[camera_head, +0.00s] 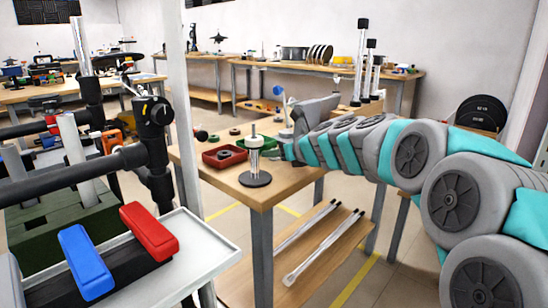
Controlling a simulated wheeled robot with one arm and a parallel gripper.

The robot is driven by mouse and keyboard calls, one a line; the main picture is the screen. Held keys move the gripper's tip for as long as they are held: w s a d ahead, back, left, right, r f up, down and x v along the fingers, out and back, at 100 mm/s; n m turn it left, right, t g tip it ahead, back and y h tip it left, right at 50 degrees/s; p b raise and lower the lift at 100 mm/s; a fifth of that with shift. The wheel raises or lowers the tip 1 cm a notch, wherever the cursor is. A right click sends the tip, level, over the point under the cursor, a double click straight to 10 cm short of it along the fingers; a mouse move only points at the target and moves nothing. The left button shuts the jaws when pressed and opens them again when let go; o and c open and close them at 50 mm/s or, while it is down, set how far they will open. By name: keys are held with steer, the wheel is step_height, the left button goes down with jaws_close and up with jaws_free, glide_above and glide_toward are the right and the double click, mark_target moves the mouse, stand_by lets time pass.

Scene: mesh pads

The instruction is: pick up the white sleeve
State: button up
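A pale, whitish sleeve-like piece (254,142) sits around an upright post on a round black base (255,179), near the front corner of the wooden table. I cannot tell for sure that it is the white sleeve. My arm reaches in from the right. My gripper (285,150) is just right of the post, at about the height of the pale piece. Its fingers are small and partly hidden by my wrist, so I cannot tell whether they are open or touch the piece.
On the wooden table (223,188), a red tray (224,155) and a green tray (270,150) stand behind the post. Tall rods with black caps (361,62) stand farther right. Long metal bars (310,243) lie on the lower shelf. A cart with a white tray (200,250) stands front left.

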jaws_close()
stand_by(0.4)
